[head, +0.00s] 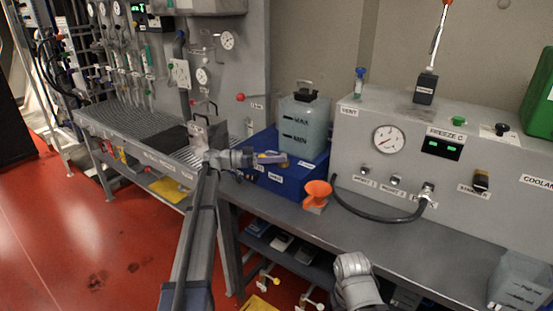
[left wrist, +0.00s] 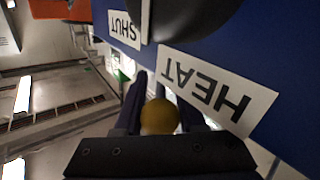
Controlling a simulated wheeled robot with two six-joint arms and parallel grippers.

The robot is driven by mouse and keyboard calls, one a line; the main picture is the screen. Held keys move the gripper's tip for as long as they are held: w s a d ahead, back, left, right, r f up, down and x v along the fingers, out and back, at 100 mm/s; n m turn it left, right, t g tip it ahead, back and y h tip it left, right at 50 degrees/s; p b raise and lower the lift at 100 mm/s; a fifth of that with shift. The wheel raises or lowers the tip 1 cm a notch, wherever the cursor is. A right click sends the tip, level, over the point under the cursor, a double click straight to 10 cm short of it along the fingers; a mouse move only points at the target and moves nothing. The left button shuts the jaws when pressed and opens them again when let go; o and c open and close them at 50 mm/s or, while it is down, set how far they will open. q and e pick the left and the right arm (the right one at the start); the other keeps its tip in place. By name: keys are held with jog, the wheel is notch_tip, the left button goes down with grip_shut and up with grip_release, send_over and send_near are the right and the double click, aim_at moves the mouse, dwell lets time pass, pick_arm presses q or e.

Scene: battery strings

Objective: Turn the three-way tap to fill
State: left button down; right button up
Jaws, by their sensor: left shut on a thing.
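The three-way tap is on the blue box (head: 300,180) on the bench. In the left wrist view a dark round part (left wrist: 190,14) sits on the blue face between a SHUT label (left wrist: 124,29) and a HEAT label (left wrist: 218,88). No FILL label shows there. My left gripper (head: 270,157) reaches in from the left in front of the box. In the left wrist view its fingers are shut on a yellow knob (left wrist: 160,117), seemingly the end of the tap's handle. The gripper hides much of the tap in the head view. Only a grey part of my right arm shows.
A translucent tank (head: 305,128) with MAX and MIN marks stands on the blue box. A grey panel (head: 370,110) with a gauge and a black hose (head: 375,216) is farther right.

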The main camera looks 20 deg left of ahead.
pick_arm(q)
jog(key=shift+w, duration=0.1)
jog(key=c, duration=0.5)
grip_release()
jog(key=shift+a, duration=0.1)
jog(key=v, duration=0.7)
jog(key=shift+a, duration=0.3)
jog(key=shift+s+a, duration=0.1)
jog(key=shift+s, duration=0.1)
